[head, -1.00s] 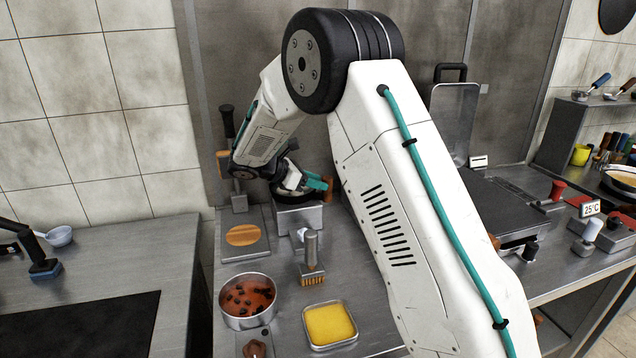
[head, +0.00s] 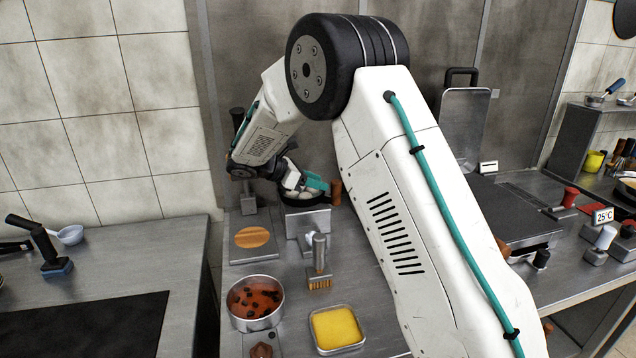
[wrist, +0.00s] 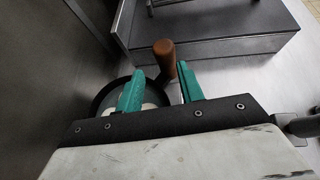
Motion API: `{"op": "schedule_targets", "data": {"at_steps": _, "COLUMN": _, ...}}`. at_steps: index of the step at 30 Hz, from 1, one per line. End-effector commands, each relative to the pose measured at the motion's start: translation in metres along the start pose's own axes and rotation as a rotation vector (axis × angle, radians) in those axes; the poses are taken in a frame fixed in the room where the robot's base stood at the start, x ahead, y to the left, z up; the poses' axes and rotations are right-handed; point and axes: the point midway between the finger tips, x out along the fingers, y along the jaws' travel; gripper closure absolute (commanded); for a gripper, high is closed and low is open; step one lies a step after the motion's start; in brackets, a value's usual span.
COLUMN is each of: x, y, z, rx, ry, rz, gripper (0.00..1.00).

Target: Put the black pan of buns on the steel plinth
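The black pan (head: 294,203) holds pale buns (head: 303,194) and appears to rest on the steel plinth (head: 312,221) near the back wall. Its brown handle (head: 336,192) points right and upward. In the wrist view the black pan (wrist: 104,98) is partly covered by my left finger, and its handle (wrist: 164,58) stands between the two teal fingers with gaps beside it. My gripper (wrist: 160,90) is open. In the head view my gripper (head: 317,183) is just above the pan, beside the handle. The arm hides part of this area.
A brown round patch on a steel board (head: 252,237), a brush (head: 319,262), a pot of red sauce (head: 255,302) and a yellow tray (head: 336,328) stand in front. A dark griddle (head: 510,215) is right of my arm. The wall is close behind.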

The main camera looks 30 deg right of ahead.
Motion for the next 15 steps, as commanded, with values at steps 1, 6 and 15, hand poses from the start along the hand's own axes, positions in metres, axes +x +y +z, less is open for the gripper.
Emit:
{"op": "schedule_targets", "data": {"at_steps": 1, "x": -0.0017, "y": 0.0003, "z": -0.0002, "rx": 0.000, "ry": 0.000, "rz": 0.000, "gripper": 0.62}}
{"op": "schedule_targets", "data": {"at_steps": 6, "x": -0.0052, "y": 0.0008, "z": -0.0002, "rx": -0.001, "ry": 0.000, "rz": 0.000, "gripper": 0.62}}
{"op": "schedule_targets", "data": {"at_steps": 15, "x": -0.0059, "y": 0.0010, "z": -0.0001, "rx": -0.001, "ry": 0.000, "rz": 0.000, "gripper": 0.62}}
